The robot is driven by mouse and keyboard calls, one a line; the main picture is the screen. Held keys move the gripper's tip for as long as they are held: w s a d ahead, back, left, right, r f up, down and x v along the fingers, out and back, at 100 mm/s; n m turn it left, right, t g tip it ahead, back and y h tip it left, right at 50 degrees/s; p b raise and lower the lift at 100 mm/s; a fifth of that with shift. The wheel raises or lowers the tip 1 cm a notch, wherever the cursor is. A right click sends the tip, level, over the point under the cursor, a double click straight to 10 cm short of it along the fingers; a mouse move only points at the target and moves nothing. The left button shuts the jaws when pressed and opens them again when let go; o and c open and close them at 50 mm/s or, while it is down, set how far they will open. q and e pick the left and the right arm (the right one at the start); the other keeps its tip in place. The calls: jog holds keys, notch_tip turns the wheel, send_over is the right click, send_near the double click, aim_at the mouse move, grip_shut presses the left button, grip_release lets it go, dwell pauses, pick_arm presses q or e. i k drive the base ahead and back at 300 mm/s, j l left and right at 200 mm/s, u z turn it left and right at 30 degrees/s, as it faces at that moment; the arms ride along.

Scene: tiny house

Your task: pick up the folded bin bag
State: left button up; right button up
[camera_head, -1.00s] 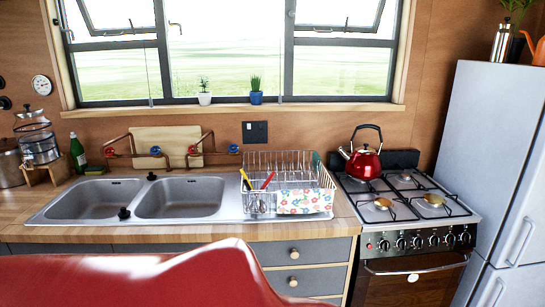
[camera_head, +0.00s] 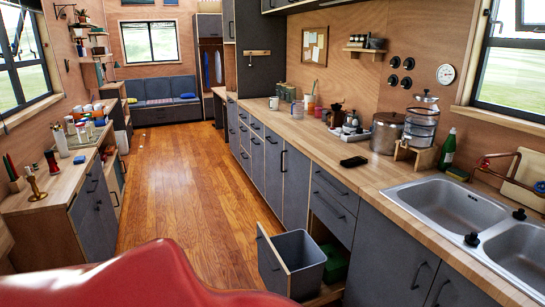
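A small flat black object (camera_head: 354,161) lies on the wooden counter, left of the sink and in front of the pots. It may be the folded bin bag, but it is too small to tell. A grey bin (camera_head: 296,262) stands in an open pull-out drawer below the counter, and it looks empty. Beside it in the same drawer is a dark green item (camera_head: 335,263), partly hidden. Neither of my grippers is in view.
The wooden counter (camera_head: 318,139) runs along the right, with a double sink (camera_head: 452,205) at the near end. A metal pot (camera_head: 387,131) stands at its back. The open drawer juts into the aisle. The wooden floor (camera_head: 178,190) is clear toward the sofa (camera_head: 162,99).

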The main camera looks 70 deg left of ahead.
aim_at(355, 161)
jog(key=u, duration=1.8)
jog(key=i+l+u, duration=0.25)
jog(key=i, duration=0.4)
jog(key=j, duration=0.1)
